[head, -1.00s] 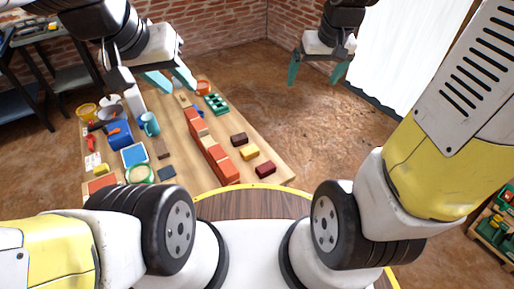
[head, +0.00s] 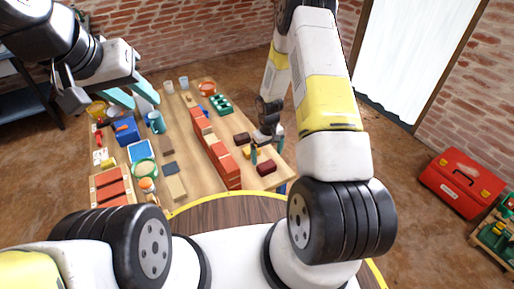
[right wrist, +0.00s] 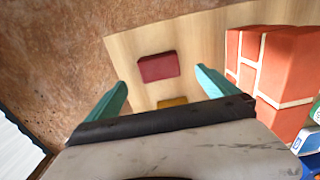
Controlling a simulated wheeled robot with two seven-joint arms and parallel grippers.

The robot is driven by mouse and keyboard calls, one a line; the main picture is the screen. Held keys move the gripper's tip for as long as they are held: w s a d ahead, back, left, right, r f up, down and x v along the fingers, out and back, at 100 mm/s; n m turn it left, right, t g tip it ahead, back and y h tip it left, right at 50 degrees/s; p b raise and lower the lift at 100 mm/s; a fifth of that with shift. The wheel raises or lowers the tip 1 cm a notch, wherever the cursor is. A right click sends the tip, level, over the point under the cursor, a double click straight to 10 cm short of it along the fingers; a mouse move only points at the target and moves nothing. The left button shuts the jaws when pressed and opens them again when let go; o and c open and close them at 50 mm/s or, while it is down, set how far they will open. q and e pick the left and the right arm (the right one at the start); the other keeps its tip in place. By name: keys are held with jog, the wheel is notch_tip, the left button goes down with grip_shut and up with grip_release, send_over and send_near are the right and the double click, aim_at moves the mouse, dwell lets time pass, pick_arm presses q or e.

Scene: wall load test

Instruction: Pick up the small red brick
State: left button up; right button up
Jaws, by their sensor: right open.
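A small dark red brick (head: 266,169) lies on the right front part of the wooden table. It also shows in the right wrist view (right wrist: 158,66), flat on the table and apart from the fingers. My right gripper (right wrist: 161,80) is open above the table, its two teal fingers to either side of the brick's line in the wrist view. In the head view its fingers are small and partly hidden behind its own arm. My left gripper (head: 135,97) is open and empty, raised over the left part of the table.
A yellow brick (right wrist: 173,102) lies close to the red one, partly covered by my gripper. A dark brown brick (head: 241,138) lies farther back. A wall of orange-red bricks (right wrist: 275,75) stands beside them. A red toolbox (head: 462,183) is on the floor at right.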

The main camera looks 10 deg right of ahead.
aim_at(267, 165)
notch_tip(267, 165, down, 7)
jog(key=shift+f, duration=0.15)
jog(key=shift+w, duration=0.1)
jog(key=shift+c, duration=0.2)
jog(key=c, duration=1.9)
